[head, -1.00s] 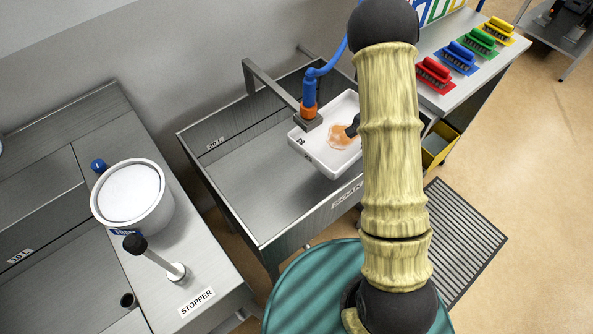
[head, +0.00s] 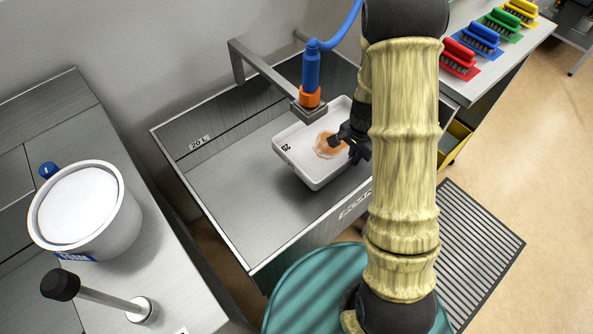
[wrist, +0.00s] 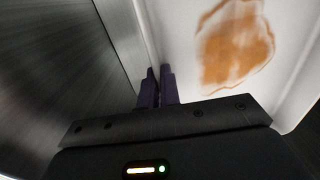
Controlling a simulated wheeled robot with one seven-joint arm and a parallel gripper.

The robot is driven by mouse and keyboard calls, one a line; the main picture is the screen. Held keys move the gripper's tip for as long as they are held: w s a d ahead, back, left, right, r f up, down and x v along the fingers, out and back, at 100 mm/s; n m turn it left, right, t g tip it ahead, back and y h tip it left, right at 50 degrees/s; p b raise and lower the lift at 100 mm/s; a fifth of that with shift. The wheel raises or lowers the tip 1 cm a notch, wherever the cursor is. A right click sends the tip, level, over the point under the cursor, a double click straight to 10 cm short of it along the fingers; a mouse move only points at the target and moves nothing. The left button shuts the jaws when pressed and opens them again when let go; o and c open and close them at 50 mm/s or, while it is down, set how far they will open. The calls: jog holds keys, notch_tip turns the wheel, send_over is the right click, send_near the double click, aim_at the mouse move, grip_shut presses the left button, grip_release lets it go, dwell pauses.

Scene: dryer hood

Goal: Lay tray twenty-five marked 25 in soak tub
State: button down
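The white tray (head: 300,165) marked 25 has an orange-brown stain inside. It is over the basin of the grey metal soak tub (head: 225,185), within its walls in the head view. A shadow shows below it; whether it touches the tub floor I cannot tell. My gripper (head: 345,143) is at the tray's right side, partly hidden by my arm. In the wrist view my two dark fingers (wrist: 158,88) are close together at the tray's wall, and the stained tray floor (wrist: 255,85) is on the right. They appear shut on that wall.
A blue hose with an orange-collared nozzle (head: 311,80) hangs beside the tray's back edge. A white foam tub (head: 85,210) and a black-knobbed lever (head: 95,293) stand on the left counter. Coloured brushes (head: 482,38) lie on the right bench. The tub's left part is clear.

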send_over(347, 183)
notch_tip(347, 183, down, 5)
jog(key=shift+f+b, duration=0.15)
jog(key=shift+b, duration=0.2)
jog(key=shift+d+f, duration=0.1)
jog(key=shift+f, duration=0.35)
jog(key=shift+w+f, duration=0.1)
jog(key=shift+f, duration=1.75)
jog(key=shift+f+b, duration=0.15)
jog(key=shift+b, duration=0.15)
jog(key=c, duration=1.6)
grip_release()
